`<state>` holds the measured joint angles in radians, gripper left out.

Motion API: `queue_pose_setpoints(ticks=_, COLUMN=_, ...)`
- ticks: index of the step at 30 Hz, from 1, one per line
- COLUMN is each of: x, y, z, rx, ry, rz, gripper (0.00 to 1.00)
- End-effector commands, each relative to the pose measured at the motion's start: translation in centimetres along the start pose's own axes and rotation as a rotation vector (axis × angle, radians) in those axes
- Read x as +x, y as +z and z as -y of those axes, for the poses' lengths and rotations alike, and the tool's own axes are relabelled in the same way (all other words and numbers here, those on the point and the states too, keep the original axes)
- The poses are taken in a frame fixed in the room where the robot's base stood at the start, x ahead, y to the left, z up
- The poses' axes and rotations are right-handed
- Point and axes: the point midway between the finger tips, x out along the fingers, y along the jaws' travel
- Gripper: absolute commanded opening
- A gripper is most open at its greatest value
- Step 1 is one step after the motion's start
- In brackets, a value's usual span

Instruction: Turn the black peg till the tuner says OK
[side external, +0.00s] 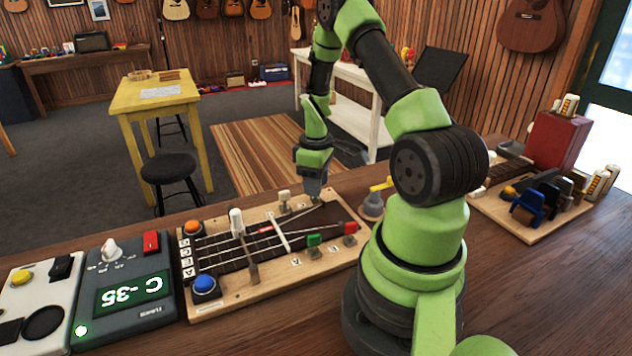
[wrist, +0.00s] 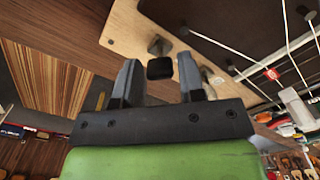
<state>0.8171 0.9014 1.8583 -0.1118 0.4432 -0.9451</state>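The black peg (wrist: 159,67) shows in the wrist view at the edge of the light wooden board (wrist: 125,25), between my gripper's fingertips. My gripper (wrist: 158,60) is open, with a gap visible on each side of the peg. In the side view my gripper (side external: 312,187) points down over the far right end of the stringed board (side external: 235,296), and it hides the black peg there. The tuner (side external: 120,318) lies left of the board. Its green display (side external: 133,293) reads C -35, upside down in this picture.
A white peg (side external: 284,197) stands just left of my gripper. Green (side external: 313,240) and red (side external: 350,228) pegs are on the near side. A blue button (side external: 204,284) is at the board's near left.

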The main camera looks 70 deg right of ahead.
Motion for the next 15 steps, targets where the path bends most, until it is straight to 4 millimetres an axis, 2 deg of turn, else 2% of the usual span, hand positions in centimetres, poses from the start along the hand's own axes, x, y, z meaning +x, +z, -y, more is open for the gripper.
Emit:
queue_pose_setpoints(ticks=1, x=0.0, y=0.0, z=0.0, rx=0.0, ry=0.0, rz=0.0, gripper=0.48)
queue_pose_setpoints(ticks=2, x=0.0, y=0.0, z=0.0, rx=0.0, ry=0.0, rz=0.0, gripper=0.53)
queue_pose_setpoints(ticks=10, x=-0.1, y=0.0, z=0.0, rx=0.0, ry=0.001, rz=-0.001, gripper=0.53)
queue_pose_setpoints(ticks=15, x=-1.7, y=-0.1, z=-0.1, rx=-0.001, ry=0.004, rz=-0.003, gripper=0.53)
